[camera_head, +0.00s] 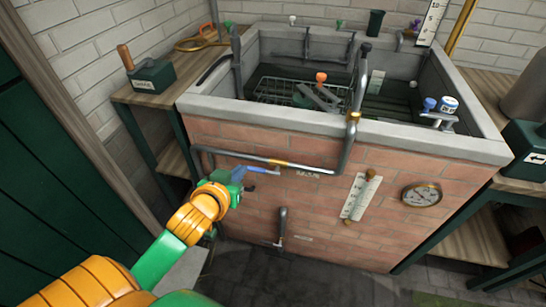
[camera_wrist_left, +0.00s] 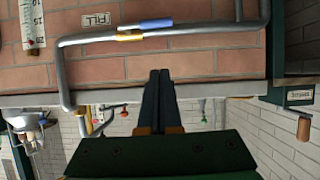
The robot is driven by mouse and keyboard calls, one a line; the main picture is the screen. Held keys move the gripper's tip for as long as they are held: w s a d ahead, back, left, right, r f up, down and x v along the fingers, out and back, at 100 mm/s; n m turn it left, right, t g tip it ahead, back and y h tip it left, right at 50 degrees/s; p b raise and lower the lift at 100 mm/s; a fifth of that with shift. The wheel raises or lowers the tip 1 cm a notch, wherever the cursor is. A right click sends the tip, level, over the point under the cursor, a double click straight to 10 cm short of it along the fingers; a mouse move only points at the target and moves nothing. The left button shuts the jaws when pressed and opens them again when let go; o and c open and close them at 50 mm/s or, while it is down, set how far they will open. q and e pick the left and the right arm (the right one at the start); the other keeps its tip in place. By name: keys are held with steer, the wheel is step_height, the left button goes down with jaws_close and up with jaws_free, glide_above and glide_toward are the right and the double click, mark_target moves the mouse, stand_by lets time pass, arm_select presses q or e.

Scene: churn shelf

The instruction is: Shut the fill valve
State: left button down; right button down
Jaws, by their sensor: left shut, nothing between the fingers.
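The fill valve has a blue lever handle (camera_head: 257,169) on the metal pipe (camera_head: 230,155) that runs along the front of the brick tank. A FILL plate (camera_head: 307,174) is fixed beside it. In the left wrist view, which looks upside down, the blue handle (camera_wrist_left: 156,23) lies roughly along the pipe next to a yellow collar (camera_wrist_left: 130,37). The FILL label (camera_wrist_left: 96,18) is near it. My left gripper (camera_head: 246,182) is close to the handle, shut and empty. Its fingertips (camera_wrist_left: 160,73) show a gap to the handle in the wrist view. My right gripper is not in view.
The brick tank has a stone rim (camera_head: 430,140). A thermometer plate (camera_head: 360,197), a round gauge (camera_head: 422,195) and a lower drain pipe (camera_head: 281,225) are on its front. A wooden side shelf (camera_head: 150,98) with a green box (camera_head: 151,77) stands at left.

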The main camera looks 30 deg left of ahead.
arm_select(q)
steer(key=shift+w+a+r, duration=0.2)
steer(key=shift+r, duration=0.1)
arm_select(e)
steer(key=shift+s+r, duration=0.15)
arm_select(q)
steer(key=w+f, duration=0.2)
steer(key=w+a+f+b, duration=0.1)
steer(key=w+f, duration=0.2)
steer(key=w+f+b, duration=0.1)
steer(key=w+f, duration=0.1)
steer(key=f, duration=0.1)
steer(key=shift+w+a, duration=0.3)
steer(key=shift+w, duration=0.1)
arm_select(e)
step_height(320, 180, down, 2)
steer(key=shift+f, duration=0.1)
